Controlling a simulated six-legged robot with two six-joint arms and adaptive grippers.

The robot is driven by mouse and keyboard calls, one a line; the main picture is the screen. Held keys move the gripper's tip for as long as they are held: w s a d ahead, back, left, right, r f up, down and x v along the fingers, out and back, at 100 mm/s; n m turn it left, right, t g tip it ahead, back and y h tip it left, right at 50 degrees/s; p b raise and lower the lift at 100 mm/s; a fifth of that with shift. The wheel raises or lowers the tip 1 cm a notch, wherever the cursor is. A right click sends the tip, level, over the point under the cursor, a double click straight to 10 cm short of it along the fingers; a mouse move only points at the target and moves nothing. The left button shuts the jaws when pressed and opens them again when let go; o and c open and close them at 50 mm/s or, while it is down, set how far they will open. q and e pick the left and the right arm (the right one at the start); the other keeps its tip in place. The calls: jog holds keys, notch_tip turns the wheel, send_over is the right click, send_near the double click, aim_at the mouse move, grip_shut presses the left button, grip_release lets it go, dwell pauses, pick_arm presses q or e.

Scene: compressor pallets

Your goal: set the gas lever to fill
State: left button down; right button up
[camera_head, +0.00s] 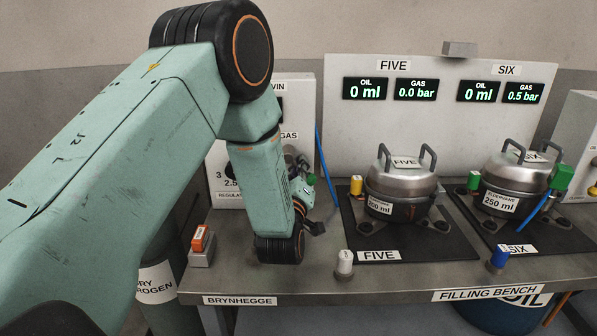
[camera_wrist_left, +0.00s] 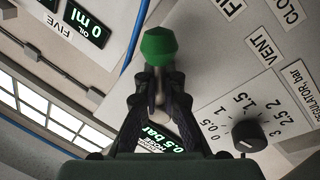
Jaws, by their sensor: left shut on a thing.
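The gas lever has a green knob (camera_wrist_left: 158,46) and a pale stem, and it stands out from the grey regulator panel (camera_wrist_left: 205,60) in the left wrist view. My left gripper (camera_wrist_left: 158,82) is shut on the lever's stem just below the knob. In the head view the green knob (camera_head: 311,179) shows beside my left wrist, which hides much of the panel. Labels for fill, closed and vent are on the panel, the first two cut off by the frame edge. I cannot tell exactly which label the lever points at. My right gripper is not in view.
A regulator dial (camera_wrist_left: 249,134) is on the same panel. A blue hose (camera_head: 327,178) hangs right of my wrist. An orange-topped switch (camera_head: 200,240) is at the bench's left front.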

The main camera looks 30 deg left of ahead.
pick_arm(q)
jog(key=shift+s+f, duration=0.1)
jog(key=shift+f, duration=0.1)
jog(key=c, duration=1.8)
grip_release()
jog(key=o, duration=0.4)
jog(key=shift+s+r, duration=0.25)
jog(key=shift+r, duration=0.05)
jog(key=shift+c, duration=0.2)
jog(key=shift+w+f, duration=0.15)
jog(key=shift+w, duration=0.15)
jog(key=v, duration=1.2)
jog(key=shift+s+f, duration=0.1)
